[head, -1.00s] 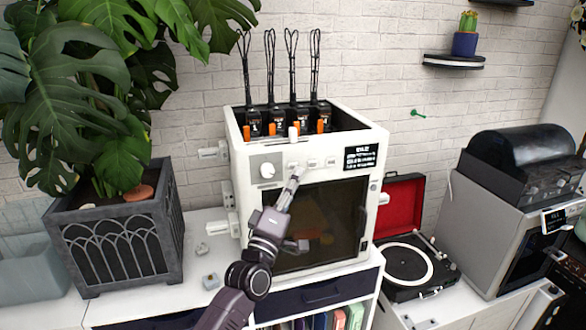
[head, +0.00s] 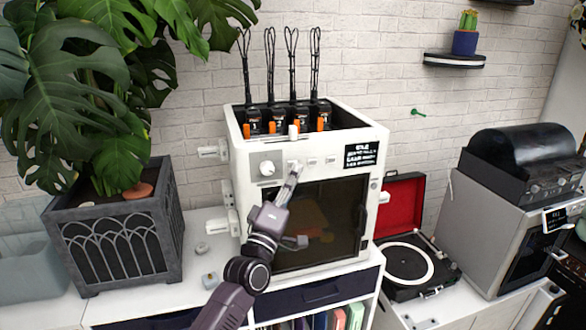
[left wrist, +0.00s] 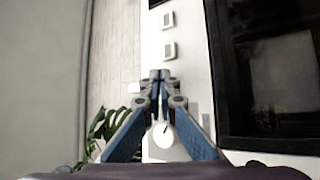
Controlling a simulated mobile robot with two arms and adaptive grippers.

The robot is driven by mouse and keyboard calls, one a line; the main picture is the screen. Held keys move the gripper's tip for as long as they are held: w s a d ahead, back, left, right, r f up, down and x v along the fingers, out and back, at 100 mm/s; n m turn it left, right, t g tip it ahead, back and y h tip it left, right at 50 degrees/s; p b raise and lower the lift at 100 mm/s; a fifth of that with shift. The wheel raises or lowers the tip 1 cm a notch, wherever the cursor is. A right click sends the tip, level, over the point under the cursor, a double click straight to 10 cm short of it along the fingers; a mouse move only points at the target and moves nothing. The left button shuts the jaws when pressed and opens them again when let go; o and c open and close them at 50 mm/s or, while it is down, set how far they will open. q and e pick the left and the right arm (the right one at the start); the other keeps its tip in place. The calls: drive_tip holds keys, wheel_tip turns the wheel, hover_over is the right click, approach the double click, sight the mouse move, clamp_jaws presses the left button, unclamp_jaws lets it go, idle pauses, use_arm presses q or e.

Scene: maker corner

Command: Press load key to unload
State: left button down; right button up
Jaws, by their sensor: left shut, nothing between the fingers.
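A white 3D-printer-like machine (head: 382,150) stands on the cabinet, with a row of small pale keys (head: 312,161) on its front panel. A round white knob (head: 267,169) is left of the keys and a black display (head: 361,155) right of them. Key labels are too small to read. My left gripper (head: 296,166) is shut and empty, its tips at the leftmost key, partly covering it. In the left wrist view the closed fingertips (left wrist: 161,75) lie over the panel between the knob (left wrist: 163,135) and two visible keys (left wrist: 169,50). Whether they touch is unclear. My right gripper is not in view.
A large potted plant in a dark planter (head: 118,240) stands left. A record player with a red lid (head: 404,205) and a grey appliance (head: 480,215) stand right. The machine's dark door (head: 318,225) is shut below the keys. A small grey box (head: 210,281) lies on the cabinet.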

use_arm(q)
drive_tip(key=shift+w+a+b, duration=0.15)
drive_tip(key=shift+w+b, duration=0.25)
idle(0.7)
idle(0.3)
drive_tip(key=shift+s+r+p, duration=0.1)
drive_tip(key=shift+s+p, duration=0.3)
drive_tip(key=shift+p, duration=0.1)
drive_tip(key=shift+s+d, duration=0.25)
drive_tip(key=shift+s, duration=0.15)
drive_tip(key=s+p, duration=0.1)
drive_tip(key=s+d+p, duration=0.1)
drive_tip(key=s, duration=0.1)
drive_tip(key=s+p, duration=0.1)
drive_tip(key=shift+s+d+p, duration=0.25)
drive_tip(key=shift+s+p, duration=0.05)
drive_tip(key=shift+s, duration=0.05)
